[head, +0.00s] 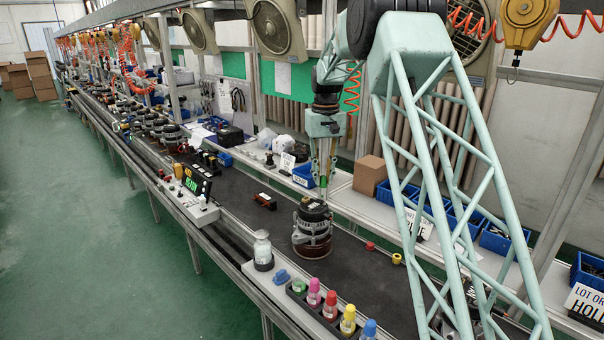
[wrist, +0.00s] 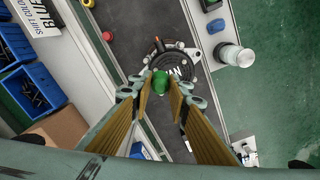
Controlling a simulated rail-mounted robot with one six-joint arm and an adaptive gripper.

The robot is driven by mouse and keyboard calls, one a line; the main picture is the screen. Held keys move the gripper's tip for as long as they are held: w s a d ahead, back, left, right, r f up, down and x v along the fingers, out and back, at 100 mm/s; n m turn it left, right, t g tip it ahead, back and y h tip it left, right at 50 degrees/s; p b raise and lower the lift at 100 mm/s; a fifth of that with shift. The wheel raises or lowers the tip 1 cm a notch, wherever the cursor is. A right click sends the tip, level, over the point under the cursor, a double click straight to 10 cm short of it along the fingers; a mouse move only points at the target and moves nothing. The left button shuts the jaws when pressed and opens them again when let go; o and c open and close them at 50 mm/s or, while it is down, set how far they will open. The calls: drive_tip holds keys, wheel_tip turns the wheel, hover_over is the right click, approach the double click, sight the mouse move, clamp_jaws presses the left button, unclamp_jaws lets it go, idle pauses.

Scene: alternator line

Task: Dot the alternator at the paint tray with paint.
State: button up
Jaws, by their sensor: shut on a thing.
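The alternator (head: 312,224), dark-topped with a metal body, stands upright on the dark belt; it also shows in the wrist view (wrist: 178,62). My gripper (head: 322,184) points down above it. In the wrist view my gripper (wrist: 160,88) is shut on a green paint piece (wrist: 160,80), whose rounded end shows over the alternator's near edge. Its lower end and any contact with the alternator cannot be made out.
A clear bottle with a white top (head: 263,250) and a blue item (head: 282,276) stand beside the tray. A red piece (head: 370,246) and a yellow ring (head: 397,259) lie right of the alternator. Blue bins (head: 398,192) and a cardboard box (head: 369,176) line the back shelf.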

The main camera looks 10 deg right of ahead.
drive_tip(key=shift+a+r+n+p, duration=0.1)
drive_tip(key=shift+n+p, duration=0.2)
drive_tip(key=a+n+p, duration=0.3)
drive_tip(key=n+p, duration=0.5)
drive_tip(key=n, duration=0.3)
drive_tip(key=w+a+r+n+p, duration=0.1)
drive_tip(key=a+n+p, duration=0.2)
drive_tip(key=n+p, duration=0.5)
drive_tip(key=n, duration=0.3)
drive_tip(key=shift+w+a+p, duration=0.3)
drive_tip(key=shift+a, duration=0.1)
drive_tip(key=shift+r, duration=0.1)
drive_tip(key=shift+f+b, duration=1.1)
drive_tip(key=shift+f, duration=0.9)
drive_tip(key=shift+f+b, duration=0.5)
idle(2.5)
